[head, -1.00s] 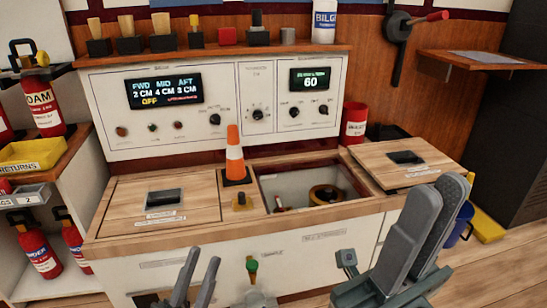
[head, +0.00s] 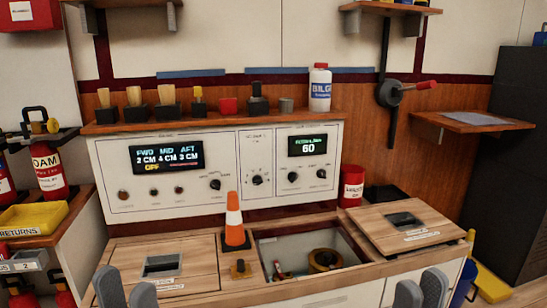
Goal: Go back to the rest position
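My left gripper (head: 125,287) shows at the bottom left edge of the head view. Its two grey fingers point up, stand apart and hold nothing that I can see. My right gripper (head: 421,288) shows at the bottom right, its fingers also up and apart, with nothing visible between them. Both are in front of the wooden-topped bench, and their lower parts are cut off by the frame edge.
An orange and white cone (head: 234,222) stands on the bench beside an open compartment holding a yellow roll (head: 323,260). A wooden lid (head: 405,227) lies right of it. Behind is a white control panel (head: 222,172). A red extinguisher (head: 48,172) stands left.

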